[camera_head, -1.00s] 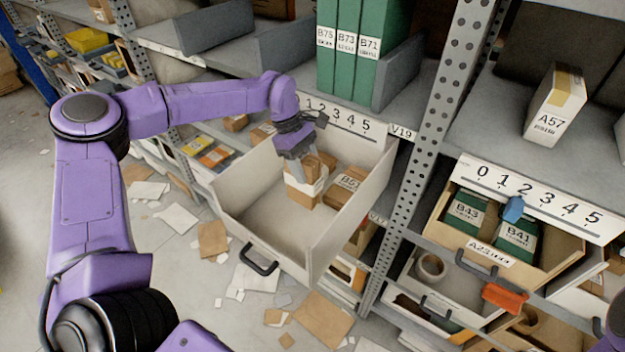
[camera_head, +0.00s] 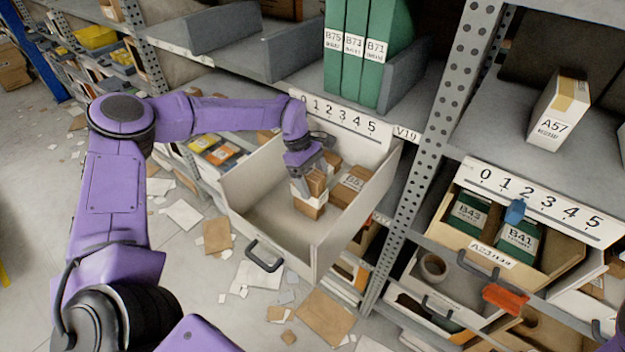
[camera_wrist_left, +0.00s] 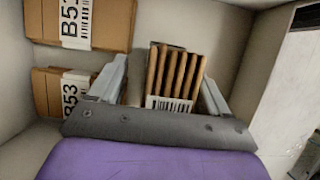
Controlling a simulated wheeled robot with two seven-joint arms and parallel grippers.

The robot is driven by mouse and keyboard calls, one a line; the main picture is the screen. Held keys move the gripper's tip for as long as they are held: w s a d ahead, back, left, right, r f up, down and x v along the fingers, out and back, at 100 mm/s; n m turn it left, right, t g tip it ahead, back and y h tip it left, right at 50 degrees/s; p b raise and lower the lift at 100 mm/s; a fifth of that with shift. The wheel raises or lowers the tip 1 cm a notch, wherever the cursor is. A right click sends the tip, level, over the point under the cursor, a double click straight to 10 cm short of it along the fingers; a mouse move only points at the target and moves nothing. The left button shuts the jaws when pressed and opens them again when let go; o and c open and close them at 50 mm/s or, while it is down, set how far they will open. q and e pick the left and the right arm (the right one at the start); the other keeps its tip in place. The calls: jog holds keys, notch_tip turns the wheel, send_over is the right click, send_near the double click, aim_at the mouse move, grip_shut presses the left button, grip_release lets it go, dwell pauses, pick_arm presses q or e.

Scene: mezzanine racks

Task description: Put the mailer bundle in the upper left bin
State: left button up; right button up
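The mailer bundle (camera_head: 310,207) is a stack of brown mailers with a white band. In the left wrist view, the bundle (camera_wrist_left: 176,75) stands on edge between the two fingers. My left gripper (camera_head: 309,178) reaches down into the upper left bin (camera_head: 262,205), a pale pulled-out drawer with a black handle. The left gripper (camera_wrist_left: 165,85) appears shut on the bundle, low inside the bin. Whether the bundle touches the bin floor is hidden. My right gripper is out of view.
Brown boxes share the bin: B51 (camera_wrist_left: 100,22) and B53 (camera_wrist_left: 50,92), beside the bundle. The bin's front half is bare. A perforated rack post (camera_head: 440,130) stands to the right, with open drawers (camera_head: 490,255) beyond it. Green binders (camera_head: 365,50) stand above.

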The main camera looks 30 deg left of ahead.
pick_arm(q)
jog(key=shift+r, duration=0.15)
jog(key=shift+s+r+p, duration=0.15)
jog(key=shift+r+p, duration=0.3)
jog(key=b+v, duration=0.3)
jog(key=v, duration=0.7)
jog(key=shift+a+r, duration=0.35)
jog(key=shift+r, duration=0.35)
dwell(1.6)
